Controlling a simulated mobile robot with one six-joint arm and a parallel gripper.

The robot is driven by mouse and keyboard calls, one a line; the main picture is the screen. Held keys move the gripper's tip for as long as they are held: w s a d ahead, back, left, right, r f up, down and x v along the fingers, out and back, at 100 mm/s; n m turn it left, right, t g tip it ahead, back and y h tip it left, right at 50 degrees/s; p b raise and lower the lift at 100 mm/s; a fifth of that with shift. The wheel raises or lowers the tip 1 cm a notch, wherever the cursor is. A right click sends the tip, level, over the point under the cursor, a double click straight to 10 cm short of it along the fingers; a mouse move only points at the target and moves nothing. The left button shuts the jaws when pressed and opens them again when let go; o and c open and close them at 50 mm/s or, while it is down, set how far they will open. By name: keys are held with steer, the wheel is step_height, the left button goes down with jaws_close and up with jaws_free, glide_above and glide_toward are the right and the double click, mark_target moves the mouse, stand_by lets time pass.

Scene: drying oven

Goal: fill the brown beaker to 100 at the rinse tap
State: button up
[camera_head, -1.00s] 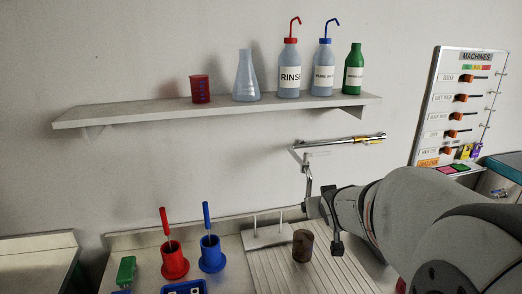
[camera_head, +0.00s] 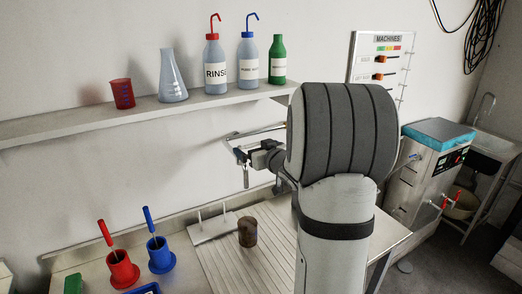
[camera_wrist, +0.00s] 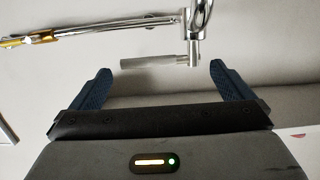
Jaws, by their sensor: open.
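The brown beaker (camera_head: 247,232) stands upright on the ribbed draining board (camera_head: 226,262), below the tap. The chrome tap (camera_head: 258,131) reaches out from near the wall under the shelf; my arm hides part of it. My gripper (camera_head: 247,160) is at the tap, above and apart from the beaker. In the wrist view my gripper (camera_wrist: 160,68) is open, with its two blue fingers spread. A short grey metal bar (camera_wrist: 153,61) joined to the chrome tap (camera_wrist: 110,27) shows across the gap near the fingertips. I cannot tell whether a finger touches it.
A shelf (camera_head: 60,127) with bottles, a flask and a red beaker (camera_head: 122,93) runs along the wall above. A pegged rack (camera_head: 210,228) is beside the brown beaker. Red (camera_head: 121,270) and blue (camera_head: 160,255) holders stand left. A machine (camera_head: 425,175) is at the right.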

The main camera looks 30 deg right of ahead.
steer(key=shift+w+a+f, duration=0.1)
steer(key=shift+w, duration=0.75)
steer(key=shift+c, duration=0.2)
steer(key=c, duration=0.8)
steer(key=shift+s+a+m+h+b, duration=0.2)
steer(key=shift+m+h+b, duration=0.55)
steer(key=shift+b, duration=1)
steer(key=shift+s+a+m+h+b, duration=0.15)
steer(key=shift+m+h+b, duration=0.3)
steer(key=shift+h+b, duration=0.9)
steer(key=shift+s+m+h+b, duration=0.15)
steer(key=shift+m+h+b, duration=0.25)
steer(key=shift+b, duration=3)
steer(key=shift+s+f+g, duration=0.1)
steer(key=shift+f+g, duration=0.2)
